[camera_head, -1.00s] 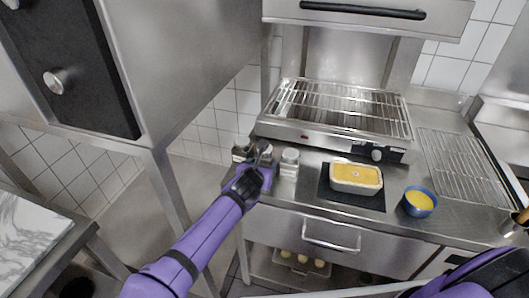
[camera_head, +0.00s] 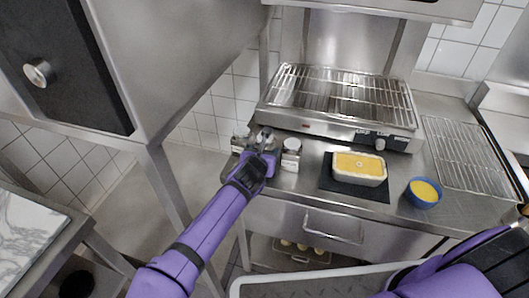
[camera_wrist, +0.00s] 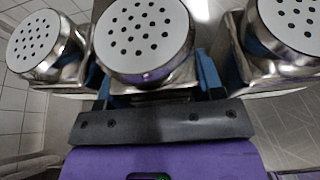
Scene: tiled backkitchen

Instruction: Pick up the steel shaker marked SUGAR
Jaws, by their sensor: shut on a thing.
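Three steel shakers with pale perforated tops stand in a row at the counter's left end. The middle shaker (camera_head: 265,136) is between my fingers; its dotted top (camera_wrist: 145,40) fills the upper middle of the wrist view. My gripper (camera_wrist: 156,82), with blue fingers, is shut on this shaker; in the head view my gripper (camera_head: 264,150) hides its lower body. The left shaker (camera_head: 241,138) and right shaker (camera_head: 291,153) stand close on either side. No marking is legible, so I cannot tell which says SUGAR. I cannot tell whether the held shaker touches the counter.
A grill (camera_head: 340,100) stands behind. A loaf dish (camera_head: 358,179) on a dark mat and a blue bowl (camera_head: 424,196) are to the right. A steel cabinet (camera_head: 190,60) rises at the left. The side shakers leave little room around my fingers.

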